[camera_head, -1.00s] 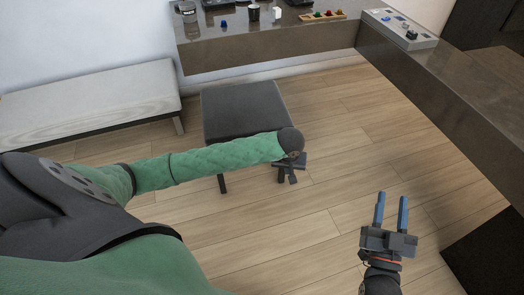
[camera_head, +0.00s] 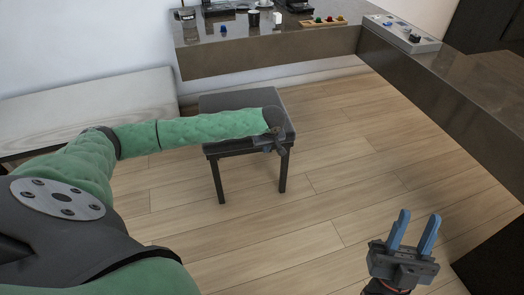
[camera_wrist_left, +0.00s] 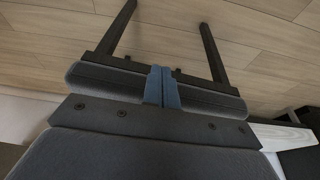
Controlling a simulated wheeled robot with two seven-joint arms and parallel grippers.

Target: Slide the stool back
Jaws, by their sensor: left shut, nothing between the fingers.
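The stool (camera_head: 225,101) has a dark grey square seat and dark legs, and stands upright in front of the counter. My left arm crosses over its seat and hides part of it. My left gripper (camera_head: 268,149) is at the seat's front right edge, shut and empty. In the left wrist view its blue fingers (camera_wrist_left: 162,86) lie together across the stool's seat edge (camera_wrist_left: 105,80), with two legs beyond; I cannot tell whether they touch it. My right gripper (camera_head: 413,230) is open and empty over the floor at the lower right.
The counter (camera_head: 270,55) runs along the back wall and turns down the right side. A pale bench (camera_head: 90,105) stands left of the stool. The wooden floor (camera_head: 340,170) between is clear.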

